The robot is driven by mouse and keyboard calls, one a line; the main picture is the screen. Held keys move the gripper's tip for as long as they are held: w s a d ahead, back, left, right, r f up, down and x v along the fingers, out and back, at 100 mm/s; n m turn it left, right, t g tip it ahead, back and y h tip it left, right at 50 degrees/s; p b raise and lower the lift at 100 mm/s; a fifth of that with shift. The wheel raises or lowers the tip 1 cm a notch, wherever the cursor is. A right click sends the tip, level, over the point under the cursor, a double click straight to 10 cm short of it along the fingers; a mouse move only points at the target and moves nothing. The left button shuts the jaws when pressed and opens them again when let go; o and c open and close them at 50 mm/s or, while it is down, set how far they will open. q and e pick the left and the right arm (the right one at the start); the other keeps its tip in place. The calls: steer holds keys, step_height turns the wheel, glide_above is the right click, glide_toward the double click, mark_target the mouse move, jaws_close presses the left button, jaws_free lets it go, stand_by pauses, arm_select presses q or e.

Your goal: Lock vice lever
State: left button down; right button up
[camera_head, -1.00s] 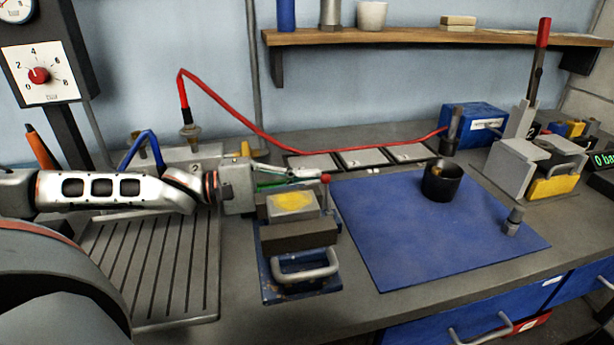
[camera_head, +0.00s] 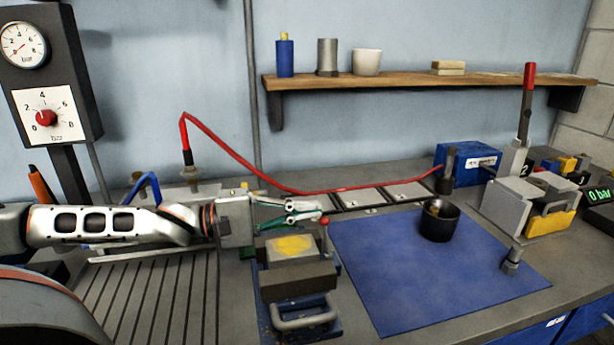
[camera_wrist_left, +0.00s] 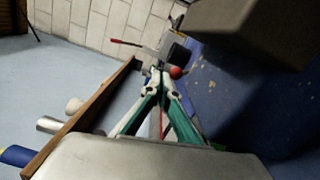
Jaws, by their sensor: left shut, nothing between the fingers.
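A small vice with grey jaw blocks, a yellow patch on top (camera_head: 292,246) and a U-shaped front handle stands left of the blue mat. A thin lever with a red ball knob (camera_head: 325,221) rises at its right side. The knob also shows in the left wrist view (camera_wrist_left: 176,72). My left gripper (camera_head: 316,212), with white and green fingers, is shut and empty just above the vice's back edge. Its tips (camera_wrist_left: 160,80) are close beside the knob; I cannot tell whether they touch it. My right gripper is not in view.
A blue mat (camera_head: 400,285) carries a black cup (camera_head: 440,220) and a small metal post (camera_head: 512,260). A red-handled grey fixture (camera_head: 515,205) stands at the right. A red hose (camera_head: 300,190) runs along the back. A slotted plate (camera_head: 150,300) lies at the left.

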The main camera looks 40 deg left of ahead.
arm_select(q)
step_height(320, 180, up, 8)
stand_by(0.8)
steer(key=shift+f, duration=0.1)
stand_by(0.3)
